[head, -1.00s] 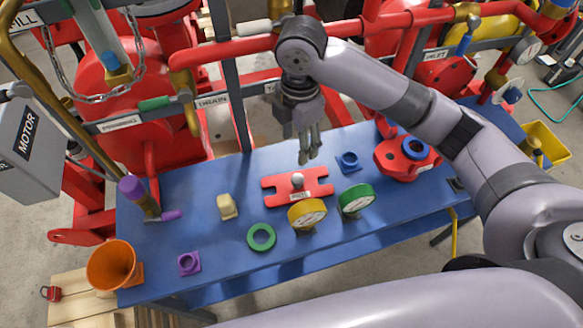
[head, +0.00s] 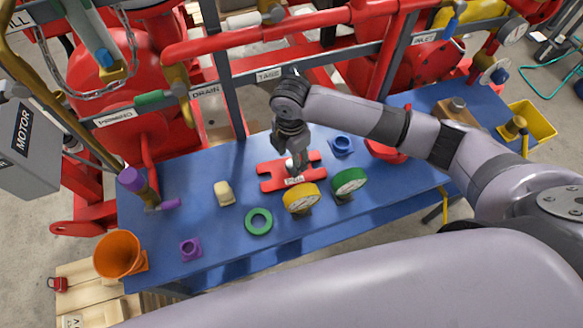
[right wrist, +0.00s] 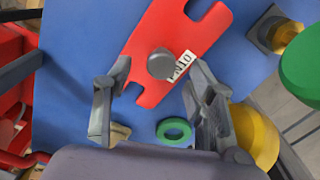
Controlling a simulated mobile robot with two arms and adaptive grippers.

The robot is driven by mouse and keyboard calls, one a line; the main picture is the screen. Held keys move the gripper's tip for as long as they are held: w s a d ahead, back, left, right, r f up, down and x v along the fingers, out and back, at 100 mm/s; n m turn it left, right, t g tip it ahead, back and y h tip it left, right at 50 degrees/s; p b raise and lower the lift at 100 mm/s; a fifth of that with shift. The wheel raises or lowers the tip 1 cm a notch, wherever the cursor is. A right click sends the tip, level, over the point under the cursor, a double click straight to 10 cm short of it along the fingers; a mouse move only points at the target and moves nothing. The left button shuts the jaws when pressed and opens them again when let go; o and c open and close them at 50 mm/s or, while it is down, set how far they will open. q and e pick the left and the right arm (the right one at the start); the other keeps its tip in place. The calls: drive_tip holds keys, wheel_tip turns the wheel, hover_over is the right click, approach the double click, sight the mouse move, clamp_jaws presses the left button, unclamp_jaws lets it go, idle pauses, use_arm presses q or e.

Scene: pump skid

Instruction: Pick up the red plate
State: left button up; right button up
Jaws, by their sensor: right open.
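The red plate (head: 272,178) lies flat on the blue table, with notched ends, a grey knob in its middle and a white label. It also shows in the right wrist view (right wrist: 151,38), with its knob (right wrist: 160,64) between and ahead of my fingers. My right gripper (head: 296,164) is low over the middle of the plate, pointing down. In the wrist view its two fingers (right wrist: 157,86) are spread on either side of the knob, with a gap to each side. Contact cannot be told. My left gripper is not in view.
A yellow gauge (head: 301,199) and a green gauge (head: 349,182) stand close in front of the plate. A green ring (head: 259,222), a cream block (head: 224,193) and a blue fitting (head: 342,146) lie nearby. Red pipes (head: 330,46) run behind the table.

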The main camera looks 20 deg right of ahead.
sight(291, 163)
wheel_tip(291, 163, down, 3)
drive_tip(key=shift+d+f+p, duration=0.1)
drive_tip(key=shift+f+p, duration=0.1)
drive_tip(key=shift+p, duration=0.2)
drive_tip(key=shift+f, duration=0.2)
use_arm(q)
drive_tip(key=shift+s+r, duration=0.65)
use_arm(e)
clamp_jaws()
drive_tip(key=shift+r, duration=0.1)
